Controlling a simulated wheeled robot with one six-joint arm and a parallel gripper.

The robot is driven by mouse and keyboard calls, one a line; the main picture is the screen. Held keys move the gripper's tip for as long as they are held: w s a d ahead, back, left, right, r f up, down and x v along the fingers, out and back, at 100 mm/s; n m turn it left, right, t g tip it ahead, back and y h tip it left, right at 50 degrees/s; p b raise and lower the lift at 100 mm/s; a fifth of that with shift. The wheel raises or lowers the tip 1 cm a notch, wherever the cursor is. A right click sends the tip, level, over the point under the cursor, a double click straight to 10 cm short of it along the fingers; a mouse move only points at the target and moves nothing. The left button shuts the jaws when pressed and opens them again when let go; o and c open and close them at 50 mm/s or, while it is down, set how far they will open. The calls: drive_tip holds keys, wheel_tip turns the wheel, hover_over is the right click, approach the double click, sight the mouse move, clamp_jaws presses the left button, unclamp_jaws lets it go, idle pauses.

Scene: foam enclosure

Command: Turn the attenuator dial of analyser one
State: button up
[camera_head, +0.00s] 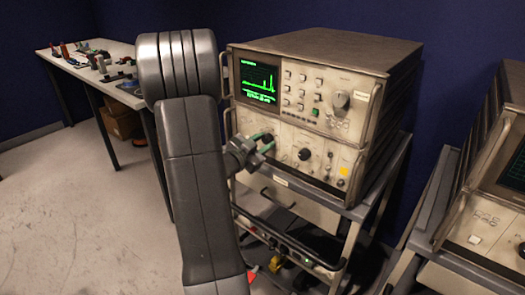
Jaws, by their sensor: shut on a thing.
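The analyser (325,60) is a beige two-unit instrument on a cart, with a lit green trace on its screen (258,82). Its lower unit carries a black dial (304,154) that stands clear to the right of my gripper. My gripper (270,143), with green-edged fingers, is at the left part of the lower panel. It is shut on a dark knob there, mostly hidden by the fingers. I cannot read which label that knob has. My arm covers the left edge of the analyser.
The grey cart (375,180) has a drawer and a lower shelf with cables. A second instrument (490,190) stands on another cart at the right. A white table (90,62) with small tools is at the back left. The floor at left is clear.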

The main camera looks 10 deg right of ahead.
drive_tip(key=shift+m+b, duration=0.45)
drive_tip(key=shift+m, duration=0.15)
drive_tip(key=o, duration=1)
drive_tip(key=shift+c, duration=0.2)
drive_tip(key=v, duration=1.4)
drive_tip(key=shift+d, duration=0.1)
drive_tip(key=x, duration=1.3)
drive_tip(key=shift+w+d, duration=0.3)
